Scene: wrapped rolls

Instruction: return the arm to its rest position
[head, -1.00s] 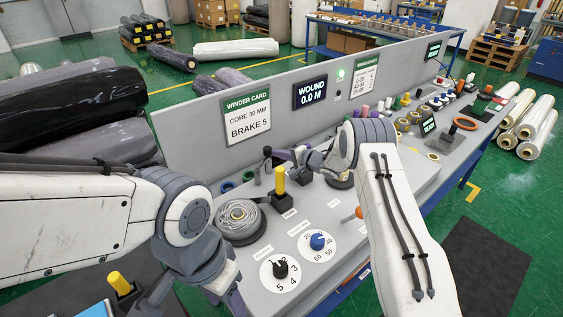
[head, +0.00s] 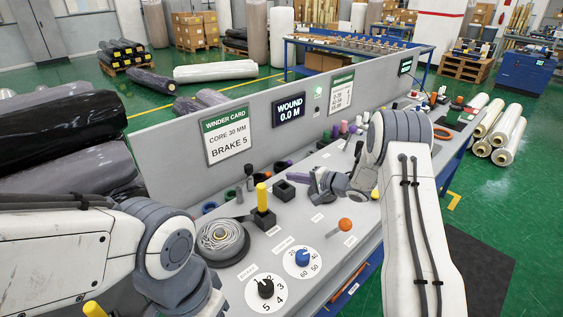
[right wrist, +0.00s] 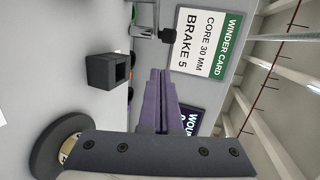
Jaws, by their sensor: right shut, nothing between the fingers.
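My right arm (head: 426,200) reaches over the grey winder bench from the right in the head view. Its gripper (head: 314,182) is above the bench top, pointing left, clear of the objects around it. In the right wrist view its purple fingers (right wrist: 163,98) are pressed together with nothing between them. My left arm (head: 60,250) enters from the left over the near side of the bench. Its wrist is low in the picture, and its fingers are outside the frame.
The bench holds a wound roll (head: 221,240), a yellow-handled lever (head: 262,197), a black square holder (head: 285,191), a black-knob dial (head: 266,289), a blue-knob dial (head: 303,258) and an orange-knobbed lever (head: 345,224). The upright panel (head: 180,150) stands behind.

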